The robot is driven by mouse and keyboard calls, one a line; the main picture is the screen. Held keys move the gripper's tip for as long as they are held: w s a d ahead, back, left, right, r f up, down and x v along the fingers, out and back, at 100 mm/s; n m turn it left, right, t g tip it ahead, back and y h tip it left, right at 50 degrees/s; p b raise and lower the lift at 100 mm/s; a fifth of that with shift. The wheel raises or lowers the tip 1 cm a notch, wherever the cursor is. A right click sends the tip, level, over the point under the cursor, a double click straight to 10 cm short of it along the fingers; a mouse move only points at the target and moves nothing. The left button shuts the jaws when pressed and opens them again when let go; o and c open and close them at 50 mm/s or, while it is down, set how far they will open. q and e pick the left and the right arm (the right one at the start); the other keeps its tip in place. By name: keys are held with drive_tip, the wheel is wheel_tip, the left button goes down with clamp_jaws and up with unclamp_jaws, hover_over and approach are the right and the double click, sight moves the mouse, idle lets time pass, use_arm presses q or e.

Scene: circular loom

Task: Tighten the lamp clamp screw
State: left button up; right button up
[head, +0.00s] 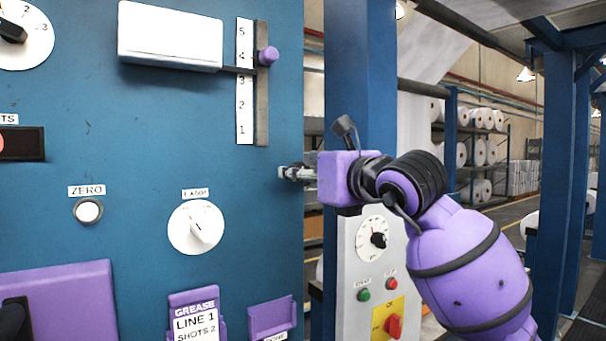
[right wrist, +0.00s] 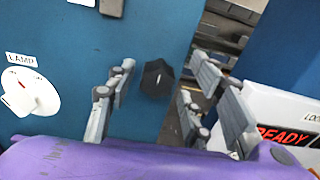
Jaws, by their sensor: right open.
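A black, many-sided knob (right wrist: 157,78) with a small white mark is on the blue panel close to its right edge. No label for it shows. My right gripper (right wrist: 163,72) is open, with its fingers on either side of the knob; whether they touch it I cannot tell. In the head view my right gripper (head: 292,173) is at the panel's right edge and hides the knob. A white lamp-like box (head: 170,36) sits on a vertical scale rail with a purple knob (head: 267,56), high and apart from my gripper. My left gripper is not clearly in view.
The dial labelled LAMP (head: 196,227) is left of and below my right gripper. The ZERO button (head: 88,210) is farther left. A grey control box (head: 350,245) stands right of the panel, below my right wrist. A blue post (head: 360,60) rises behind my wrist.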

drive_tip(key=shift+a, duration=0.1)
drive_tip(key=v, duration=0.7)
drive_tip(key=shift+f, duration=0.1)
